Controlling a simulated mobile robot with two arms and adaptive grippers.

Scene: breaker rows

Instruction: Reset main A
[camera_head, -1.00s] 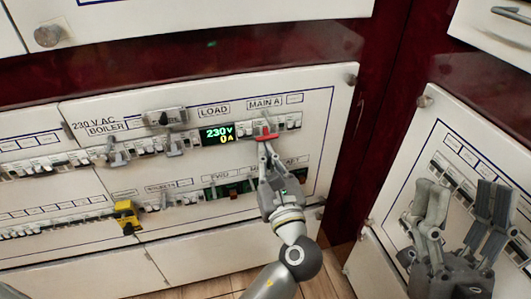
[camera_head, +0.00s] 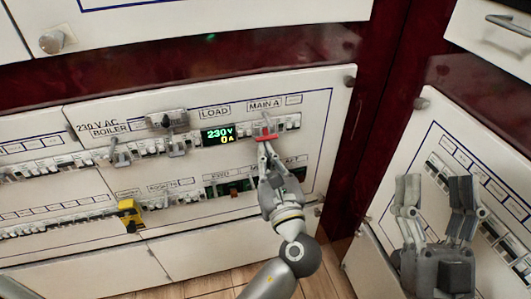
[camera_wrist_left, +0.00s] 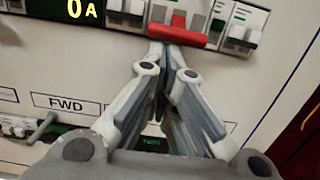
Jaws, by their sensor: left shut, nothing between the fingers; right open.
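The breaker under the MAIN A label (camera_head: 264,105) has a wide red handle (camera_head: 266,136), at the right part of the upper breaker row. My left gripper (camera_head: 264,145) is shut and empty, its fingertips just below the red handle. In the left wrist view the red handle (camera_wrist_left: 178,35) spans the top centre, and the shut fingertips (camera_wrist_left: 166,52) are at its lower edge. I cannot tell whether they touch it. My right gripper (camera_head: 437,190) is open and empty, in front of the right-hand panel.
A lit display (camera_head: 218,136) left of MAIN A reads 230 V and 0 A. Grey levers (camera_head: 174,148) stick out further left. A yellow device (camera_head: 129,214) sits on the lower row. The right-hand panel (camera_head: 425,125) stands at an angle beside a dark red frame.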

